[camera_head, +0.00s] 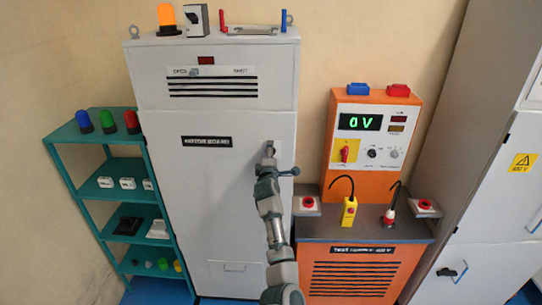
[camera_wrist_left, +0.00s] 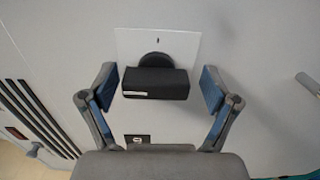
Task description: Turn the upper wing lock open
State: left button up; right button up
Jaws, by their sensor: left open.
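In the left wrist view, a black wing lock (camera_wrist_left: 156,84) with a round hub sits on a white square plate (camera_wrist_left: 190,45) on the grey cabinet door. Its wing lies crosswise in the picture. My left gripper (camera_wrist_left: 161,86) is open, with one blue-padded finger on each side of the wing and a visible gap on both sides. In the head view my left gripper (camera_head: 269,158) is at the upper right part of the tall cabinet door (camera_head: 215,200) and hides the lock. My right gripper is not in view.
A grey handle (camera_wrist_left: 307,82) shows at the right in the left wrist view. An orange test panel (camera_head: 370,145) on an orange bench (camera_head: 350,275) stands right of the cabinet. A teal shelf (camera_head: 105,190) with small parts stands left. Another grey cabinet (camera_head: 490,200) is far right.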

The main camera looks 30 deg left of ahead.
pick_arm(q)
jog(key=v, duration=1.2)
jog(key=shift+a, duration=0.1)
